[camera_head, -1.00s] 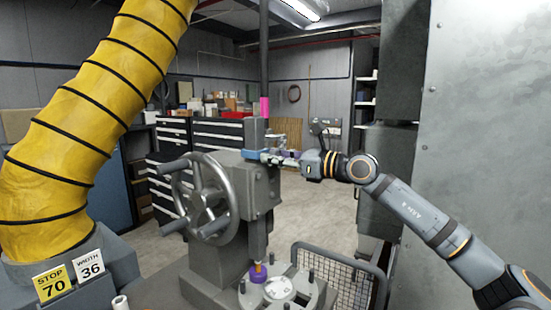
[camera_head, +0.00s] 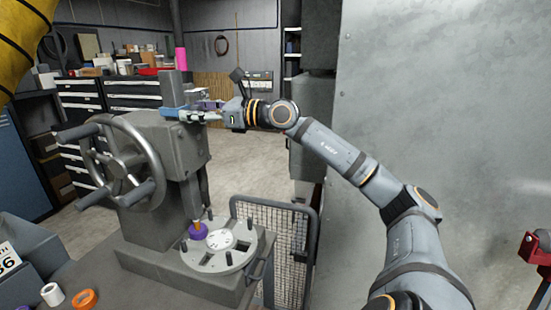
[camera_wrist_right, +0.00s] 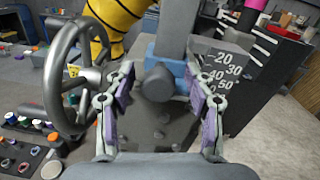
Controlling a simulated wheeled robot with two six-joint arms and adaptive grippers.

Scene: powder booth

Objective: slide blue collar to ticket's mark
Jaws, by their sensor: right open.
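The blue collar (camera_head: 174,112) sits around the dark upright post on the grey press, and it also shows in the right wrist view (camera_wrist_right: 172,51). A round dark knob (camera_wrist_right: 158,83) faces my wrist camera in front of the collar. My right gripper (camera_wrist_right: 160,76) is open, its purple-padded fingers on either side of the knob with visible gaps. In the head view my right gripper (camera_head: 196,114) is level with the collar. A scale plate (camera_wrist_right: 222,70) shows 20, 30, 40 and 50. My left gripper is not in view.
A large handwheel (camera_head: 124,162) projects from the press's left side. A round indexing plate (camera_head: 222,248) with pegs and a purple part (camera_head: 198,231) lies below. A wire guard (camera_head: 290,255) stands right of it. A white ticket (camera_head: 8,258) is cut off at left.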

